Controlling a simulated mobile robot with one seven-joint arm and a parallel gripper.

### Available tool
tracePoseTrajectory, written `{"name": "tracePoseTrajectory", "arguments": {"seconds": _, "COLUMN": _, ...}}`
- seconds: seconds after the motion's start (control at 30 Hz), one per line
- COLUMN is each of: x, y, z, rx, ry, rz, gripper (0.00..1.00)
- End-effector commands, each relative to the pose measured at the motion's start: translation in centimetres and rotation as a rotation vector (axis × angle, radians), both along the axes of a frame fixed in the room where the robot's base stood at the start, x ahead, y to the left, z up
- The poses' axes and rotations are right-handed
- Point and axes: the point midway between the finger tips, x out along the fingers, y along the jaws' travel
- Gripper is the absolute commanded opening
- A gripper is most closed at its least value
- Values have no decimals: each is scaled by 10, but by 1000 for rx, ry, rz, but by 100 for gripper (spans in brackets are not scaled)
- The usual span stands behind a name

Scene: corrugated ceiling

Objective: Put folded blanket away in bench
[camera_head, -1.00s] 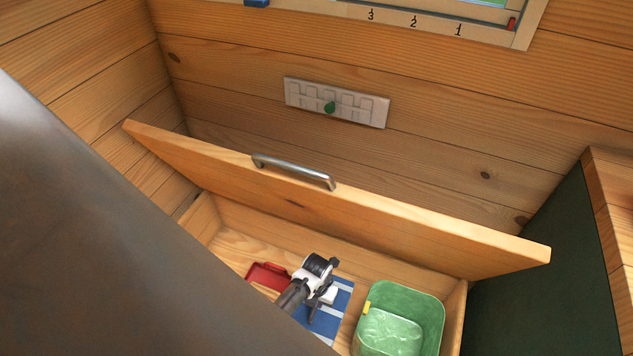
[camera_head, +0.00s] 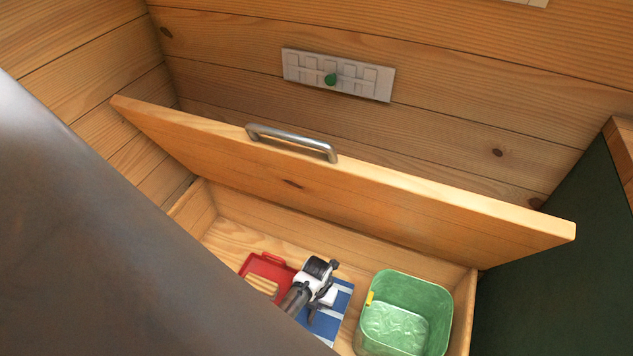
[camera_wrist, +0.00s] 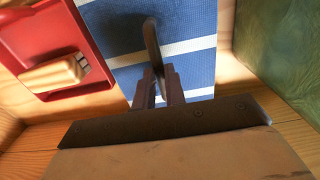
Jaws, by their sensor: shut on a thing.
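The folded blanket (camera_head: 337,305) is blue with white stripes. It lies inside the open bench (camera_head: 265,226), between a red tray and a green bin, and part of it is hidden by my arm. My gripper (camera_head: 322,296) is down inside the bench at the blanket. In the wrist view the blanket (camera_wrist: 190,58) fills the top middle, and my gripper (camera_wrist: 157,72) is shut on it, with its fingers over the striped cloth. The bench lid (camera_head: 330,190) stands raised, with a metal handle (camera_head: 291,143) on its upper edge.
A red tray (camera_head: 262,267) with a wooden-handled item (camera_wrist: 55,74) lies left of the blanket. A green bin (camera_head: 447,325) stands to the right. The raised lid leans behind the opening. A dark green panel (camera_head: 560,260) bounds the right side.

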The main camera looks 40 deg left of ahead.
Motion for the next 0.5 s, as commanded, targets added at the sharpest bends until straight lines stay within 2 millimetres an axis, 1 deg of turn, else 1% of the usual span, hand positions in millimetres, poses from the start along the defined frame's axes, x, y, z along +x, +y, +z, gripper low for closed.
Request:
{"name": "tracePoseTrajectory", "arguments": {"seconds": 0.1, "x": 0, "y": 0, "z": 1, "rx": 0, "ry": -1, "rz": 0, "gripper": 0}}
{"name": "tracePoseTrajectory", "arguments": {"seconds": 0.23, "x": 0, "y": 0, "z": -3, "rx": 0, "ry": -1, "rz": 0, "gripper": 0}}
{"name": "tracePoseTrajectory", "arguments": {"seconds": 0.27, "x": 0, "y": 0, "z": -2, "rx": 0, "ry": 0, "rz": 0, "gripper": 16}}
{"name": "tracePoseTrajectory", "arguments": {"seconds": 0.3, "x": 0, "y": 0, "z": -2, "rx": 0, "ry": 0, "rz": 0, "gripper": 21}}
{"name": "tracePoseTrajectory", "arguments": {"seconds": 0.4, "x": 0, "y": 0, "z": -2, "rx": 0, "ry": 0, "rz": 0, "gripper": 34}}
{"name": "tracePoseTrajectory", "arguments": {"seconds": 0.5, "x": 0, "y": 0, "z": -2, "rx": 0, "ry": 0, "rz": 0, "gripper": 34}}
